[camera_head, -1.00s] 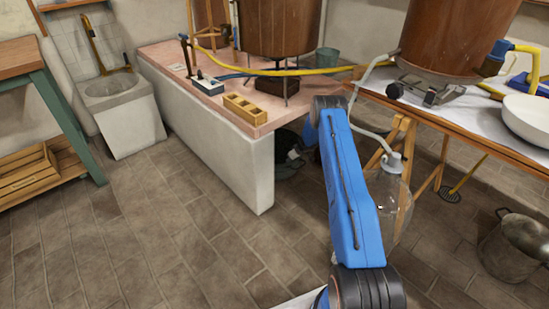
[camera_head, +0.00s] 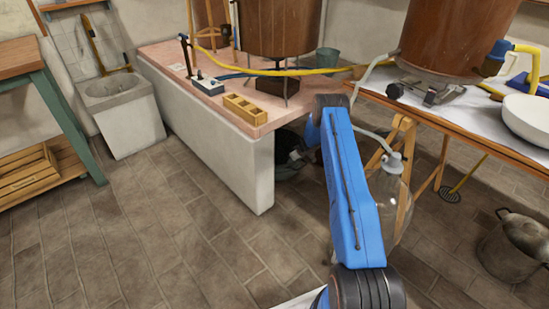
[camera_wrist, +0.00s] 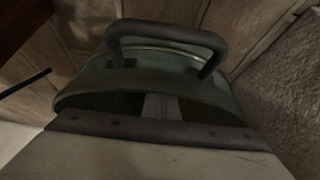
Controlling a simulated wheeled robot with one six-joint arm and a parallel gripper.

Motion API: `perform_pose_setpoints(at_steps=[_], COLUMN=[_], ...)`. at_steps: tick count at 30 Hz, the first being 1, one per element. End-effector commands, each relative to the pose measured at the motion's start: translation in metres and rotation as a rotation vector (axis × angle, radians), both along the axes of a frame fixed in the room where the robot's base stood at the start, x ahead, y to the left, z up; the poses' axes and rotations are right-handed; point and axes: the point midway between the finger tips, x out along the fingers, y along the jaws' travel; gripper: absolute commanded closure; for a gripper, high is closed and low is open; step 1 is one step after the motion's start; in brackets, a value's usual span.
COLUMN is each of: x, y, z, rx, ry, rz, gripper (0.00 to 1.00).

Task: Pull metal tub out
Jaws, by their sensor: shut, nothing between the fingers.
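The metal tub (camera_wrist: 85,85) is grey-green with a pale rim and a dark arched handle (camera_wrist: 165,35); it fills the middle of the wrist view. In the head view the tub (camera_head: 287,172) is a dark shape on the floor in the shadow beside the low masonry bench, mostly hidden. My gripper (camera_wrist: 160,106) is shut and empty, with its fingertips in front of the tub's side, below the handle in the picture. I cannot tell whether they touch the tub. In the head view my gripper (camera_head: 299,154) is small and partly hidden by my blue arm.
The low bench (camera_head: 234,165) with a pink top stands left of the tub. A glass bottle (camera_head: 391,195) and a wooden trestle (camera_head: 402,132) stand to the right. A lidded metal pot (camera_head: 515,248) is at the far right. The tiled floor (camera_head: 150,235) in front is clear.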

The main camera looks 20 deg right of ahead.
Motion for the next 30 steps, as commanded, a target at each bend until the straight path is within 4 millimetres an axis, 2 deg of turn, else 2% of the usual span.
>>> perform_pose_setpoints(at_steps=[21, 30], x=[-0.041, -0.046], y=[-0.014, -0.016], z=[-0.003, -0.002], rx=[0.001, 0.001], ry=[0.005, 0.003], rz=[-0.002, -0.001], gripper=[1.0, 1.0])
